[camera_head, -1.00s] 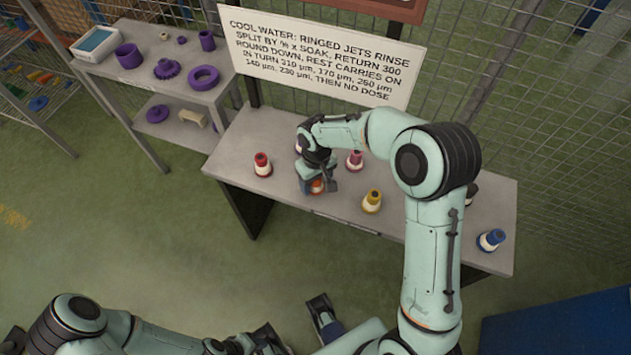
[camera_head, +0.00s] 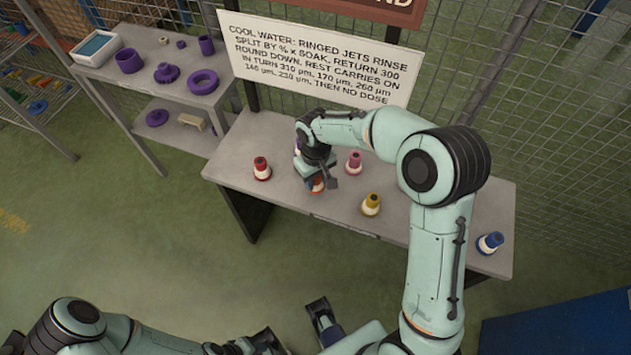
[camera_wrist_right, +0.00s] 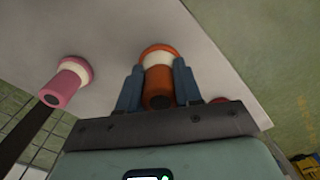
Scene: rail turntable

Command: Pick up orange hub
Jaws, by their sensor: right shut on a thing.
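The orange hub (camera_head: 316,185) stands near the front edge of the grey table, mostly hidden behind my right gripper (camera_head: 318,180) in the head view. In the right wrist view the orange hub (camera_wrist_right: 158,80), with a white band and a dark hole in its end, sits between the two blue fingers of my right gripper (camera_wrist_right: 158,85). The fingers are shut on it, one on each side.
On the table (camera_head: 240,150) stand a red hub (camera_head: 262,168), a pink hub (camera_head: 354,163), a yellow hub (camera_head: 371,204) and a blue hub (camera_head: 489,243). A sign board (camera_head: 315,60) rises behind. A shelf (camera_head: 180,95) with purple parts is at the left.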

